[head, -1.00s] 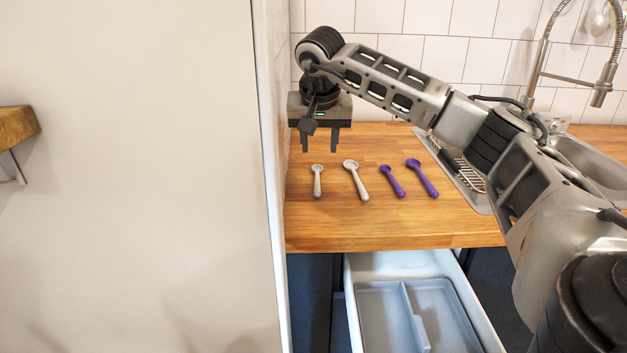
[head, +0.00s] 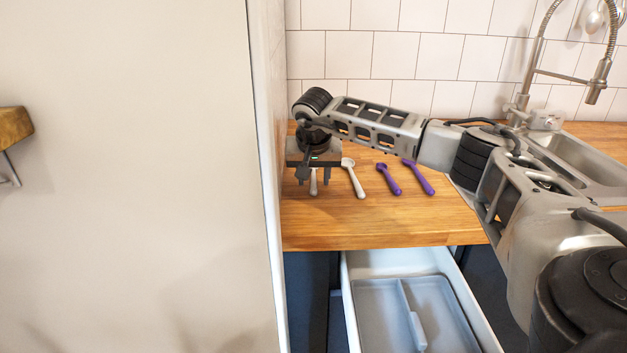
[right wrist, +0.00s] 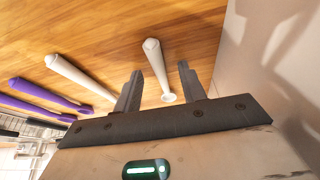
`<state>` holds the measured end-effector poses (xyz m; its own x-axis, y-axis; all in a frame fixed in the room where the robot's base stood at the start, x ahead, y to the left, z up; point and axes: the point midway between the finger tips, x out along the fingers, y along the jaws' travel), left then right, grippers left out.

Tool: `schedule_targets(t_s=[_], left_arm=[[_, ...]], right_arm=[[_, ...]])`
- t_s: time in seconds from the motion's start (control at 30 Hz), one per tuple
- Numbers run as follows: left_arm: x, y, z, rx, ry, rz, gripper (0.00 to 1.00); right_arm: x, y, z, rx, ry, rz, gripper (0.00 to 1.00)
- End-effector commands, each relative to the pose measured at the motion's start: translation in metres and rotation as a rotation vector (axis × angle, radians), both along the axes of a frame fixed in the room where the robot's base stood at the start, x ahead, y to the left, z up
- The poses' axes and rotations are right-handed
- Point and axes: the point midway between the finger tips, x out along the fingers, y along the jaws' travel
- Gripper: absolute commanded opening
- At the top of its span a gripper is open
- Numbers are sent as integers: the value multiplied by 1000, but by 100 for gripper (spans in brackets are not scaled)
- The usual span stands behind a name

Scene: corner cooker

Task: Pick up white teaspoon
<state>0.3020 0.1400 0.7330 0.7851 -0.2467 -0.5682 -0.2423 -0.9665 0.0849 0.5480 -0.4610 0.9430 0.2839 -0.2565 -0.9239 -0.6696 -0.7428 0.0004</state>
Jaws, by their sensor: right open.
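The smaller white spoon (head: 313,186), which fits the white teaspoon, lies on the wooden counter near the tall panel. My right gripper (head: 318,181) is over it, and its bowl end is hidden in the head view. In the right wrist view the spoon (right wrist: 155,62) shows between the two open fingers (right wrist: 160,68), its handle end pointing away. The fingers are empty; whether they reach down beside it I cannot tell. A larger white spoon (head: 355,181) lies to its right and also shows in the wrist view (right wrist: 78,76). My left gripper is not in view.
Two purple spoons (head: 390,180) (head: 420,178) lie further right on the counter (head: 380,228). A tall pale panel (head: 262,120) stands close left of my gripper. An open drawer with a grey tray (head: 385,310) is below. A sink (head: 585,160) is at right.

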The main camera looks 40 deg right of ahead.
Motion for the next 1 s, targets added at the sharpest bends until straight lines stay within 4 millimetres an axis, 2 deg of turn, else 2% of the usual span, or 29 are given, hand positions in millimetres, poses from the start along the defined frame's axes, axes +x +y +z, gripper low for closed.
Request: schedule_targets(t_s=[0.47, 0.6, 1.0], left_arm=[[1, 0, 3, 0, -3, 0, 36], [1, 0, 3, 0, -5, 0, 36], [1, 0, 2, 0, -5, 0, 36]], right_arm=[[0, 0, -2, 0, 0, 0, 41], [0, 0, -3, 1, -1, 0, 2], [0, 0, -1, 1, 1, 0, 0]])
